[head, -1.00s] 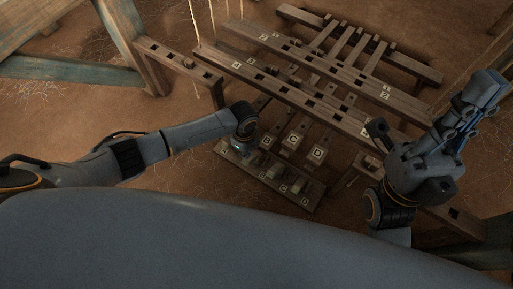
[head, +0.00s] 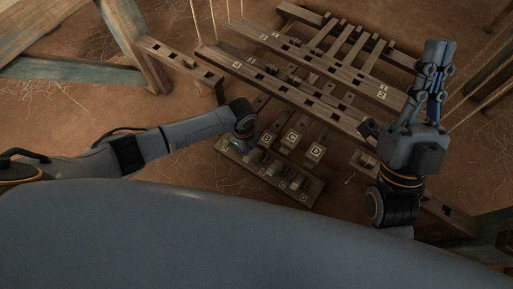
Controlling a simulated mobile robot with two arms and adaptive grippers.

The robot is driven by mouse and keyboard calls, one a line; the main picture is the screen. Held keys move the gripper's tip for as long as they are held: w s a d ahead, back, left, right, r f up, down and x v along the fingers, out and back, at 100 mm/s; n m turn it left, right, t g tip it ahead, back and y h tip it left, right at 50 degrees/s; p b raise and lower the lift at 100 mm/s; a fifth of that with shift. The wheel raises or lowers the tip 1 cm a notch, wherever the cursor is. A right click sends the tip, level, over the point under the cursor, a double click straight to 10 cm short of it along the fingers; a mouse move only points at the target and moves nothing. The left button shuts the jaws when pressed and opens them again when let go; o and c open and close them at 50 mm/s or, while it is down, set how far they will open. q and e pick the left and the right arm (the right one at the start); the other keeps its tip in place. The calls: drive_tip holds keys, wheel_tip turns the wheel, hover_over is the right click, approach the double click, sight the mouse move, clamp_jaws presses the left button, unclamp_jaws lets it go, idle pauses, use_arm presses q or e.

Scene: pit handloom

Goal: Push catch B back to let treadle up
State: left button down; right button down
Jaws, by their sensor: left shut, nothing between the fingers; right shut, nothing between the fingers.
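Treadle B (head: 266,140) is a wooden bar with a white letter plate, beside treadles C (head: 292,138) and D (head: 316,152), left of centre. In front of them lies a low wooden catch board (head: 312,199) with a row of small blocks. Catch B (head: 254,157) appears to be the block in front of treadle B; its exact position cannot be made out. My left gripper (head: 236,146) points down at the board's left end, just left of treadle B. Its fingers are mostly hidden, and contact cannot be told. My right gripper (head: 434,62) is shut and empty, pointing up, well right of the treadles.
Slotted wooden beams (head: 290,92) with lettered and numbered plates cross behind the treadles. A short slotted beam (head: 180,60) lies to the left by a timber post (head: 132,42). Cords hang at the upper left and right. Bare earth floor lies left of the board.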

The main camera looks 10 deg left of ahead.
use_arm(q)
drive_tip(key=shift+r+p, duration=0.3)
drive_tip(key=shift+s+r, duration=0.1)
use_arm(e)
drive_tip(key=w+f+g, duration=0.2)
drive_tip(key=w+f+h, duration=0.1)
drive_tip(key=shift+w+a+g, duration=0.25)
drive_tip(key=shift+w+g, duration=0.15)
